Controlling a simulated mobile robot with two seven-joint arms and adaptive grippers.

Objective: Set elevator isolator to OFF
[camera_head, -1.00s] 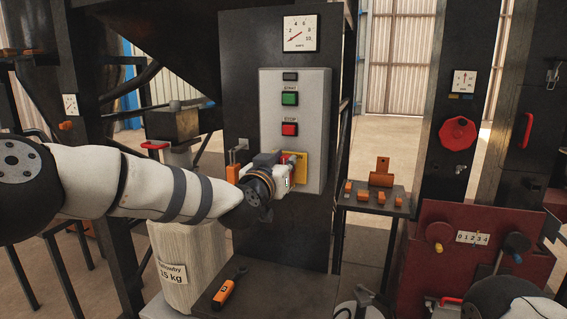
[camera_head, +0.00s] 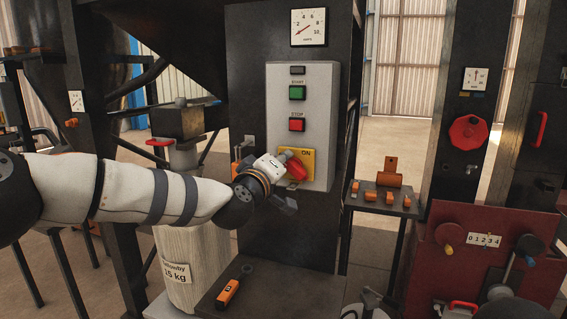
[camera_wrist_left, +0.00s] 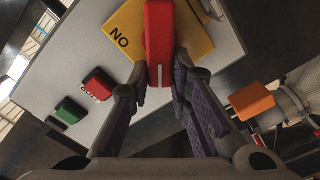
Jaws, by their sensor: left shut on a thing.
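The isolator is a red handle (camera_head: 297,169) on a yellow plate (camera_head: 308,154) marked ON, low on the grey control box (camera_head: 325,120). My left gripper (camera_head: 280,168) reaches it from the left and is shut on it. In the left wrist view the red handle (camera_wrist_left: 159,40) stands between the two fingers (camera_wrist_left: 158,85), with a white line at its near end. It lies at a slant to the edges of the yellow plate (camera_wrist_left: 190,35). The word ON is upside down in that view. Any OFF mark is hidden. My right gripper is not seen.
Green (camera_head: 297,92) and red (camera_head: 297,124) buttons sit above the isolator on the box. A dark bench (camera_head: 275,295) with an orange-handled tool (camera_head: 228,293) stands below. A small table (camera_head: 400,208) with orange parts is to the right.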

